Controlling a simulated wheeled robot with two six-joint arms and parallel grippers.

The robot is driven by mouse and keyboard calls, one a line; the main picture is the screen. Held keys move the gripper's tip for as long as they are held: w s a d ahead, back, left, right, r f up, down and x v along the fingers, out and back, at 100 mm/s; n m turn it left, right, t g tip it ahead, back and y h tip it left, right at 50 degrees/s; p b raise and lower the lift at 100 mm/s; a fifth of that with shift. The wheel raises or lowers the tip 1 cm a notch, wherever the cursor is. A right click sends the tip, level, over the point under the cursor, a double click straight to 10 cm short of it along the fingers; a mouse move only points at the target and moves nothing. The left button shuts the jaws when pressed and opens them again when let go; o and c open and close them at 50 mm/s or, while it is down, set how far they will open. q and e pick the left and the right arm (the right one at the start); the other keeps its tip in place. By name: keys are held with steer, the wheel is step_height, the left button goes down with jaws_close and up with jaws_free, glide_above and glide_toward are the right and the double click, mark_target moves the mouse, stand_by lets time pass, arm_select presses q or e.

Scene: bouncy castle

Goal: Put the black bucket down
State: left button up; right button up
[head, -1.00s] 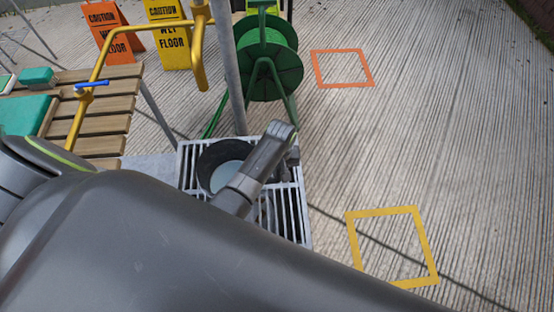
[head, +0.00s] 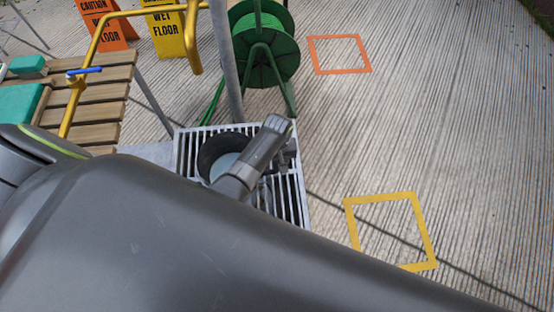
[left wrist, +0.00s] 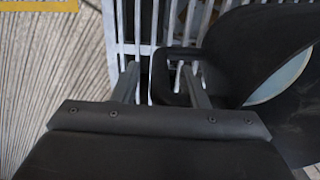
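The black bucket (head: 209,152) stands on the grey slatted grate (head: 182,150), with a pale surface inside it. My left gripper (head: 281,128) is over the grate at the bucket's right side in the head view, and my arm hides part of the bucket. In the left wrist view the bucket (left wrist: 235,50) is at the right, with a black handle loop (left wrist: 157,75) at its side. The two fingers of the left gripper (left wrist: 160,78) are apart, with the loop's bar between them and a visible gap beside it. My right gripper is not in view.
A yellow square outline (head: 424,228) and an orange one (head: 340,54) mark clear concrete at the right. A green hose reel (head: 263,45) and a grey pole (head: 226,65) stand behind the grate. A yellow pipe (head: 95,55) crosses a wooden slatted bench (head: 105,92) at the left.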

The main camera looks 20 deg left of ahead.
arm_select(q)
step_height(320, 180, up, 12)
steer(key=p, duration=0.2)
steer(key=shift+r+p, duration=0.1)
steer(key=shift+p, duration=0.3)
stand_by(0.6)
